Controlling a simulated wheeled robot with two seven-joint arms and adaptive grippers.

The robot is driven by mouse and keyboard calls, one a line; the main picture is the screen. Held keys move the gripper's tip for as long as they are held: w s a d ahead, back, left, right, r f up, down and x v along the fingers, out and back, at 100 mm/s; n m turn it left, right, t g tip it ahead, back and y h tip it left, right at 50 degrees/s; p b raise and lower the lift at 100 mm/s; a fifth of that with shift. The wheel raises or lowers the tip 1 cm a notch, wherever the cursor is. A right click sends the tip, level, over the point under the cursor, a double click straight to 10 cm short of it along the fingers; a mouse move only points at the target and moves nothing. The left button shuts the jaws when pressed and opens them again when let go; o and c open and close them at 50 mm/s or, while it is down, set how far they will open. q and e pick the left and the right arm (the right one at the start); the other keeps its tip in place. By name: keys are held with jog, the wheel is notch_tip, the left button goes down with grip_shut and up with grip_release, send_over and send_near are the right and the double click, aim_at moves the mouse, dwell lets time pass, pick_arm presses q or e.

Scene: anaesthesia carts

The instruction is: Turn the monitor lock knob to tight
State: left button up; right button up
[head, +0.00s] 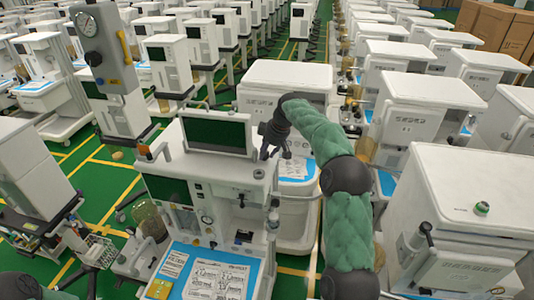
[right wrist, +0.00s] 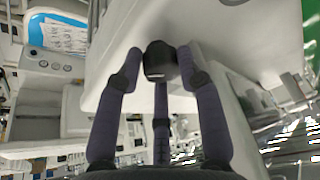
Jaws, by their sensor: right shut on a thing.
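The monitor (head: 215,133) stands on top of the white anaesthesia cart (head: 225,175) in the middle of the head view, its dark screen facing me. My right gripper (head: 268,152) reaches down beside the monitor's right edge. In the right wrist view, a black round knob (right wrist: 160,60) sits between the fingertips of my right gripper (right wrist: 160,75), against a white housing. The fingers are shut on it. In the head view the gripper covers the knob, and its turn angle cannot be read.
A blue-edged work surface with printed sheets (head: 210,275) lies at the front of the cart. A grey column with a gauge (head: 105,60) stands at left. A white cart (head: 460,200) stands close to my right arm. More carts fill the back.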

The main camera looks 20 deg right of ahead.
jog(key=shift+a+r+m+t+b, duration=0.2)
jog(key=shift+m+t+b, duration=0.1)
jog(key=shift+m, duration=0.5)
jog(key=o, duration=1.1)
jog(key=shift+w, duration=0.1)
jog(key=shift+c, duration=0.2)
jog(key=shift+a, duration=0.1)
jog(key=shift+f, duration=0.1)
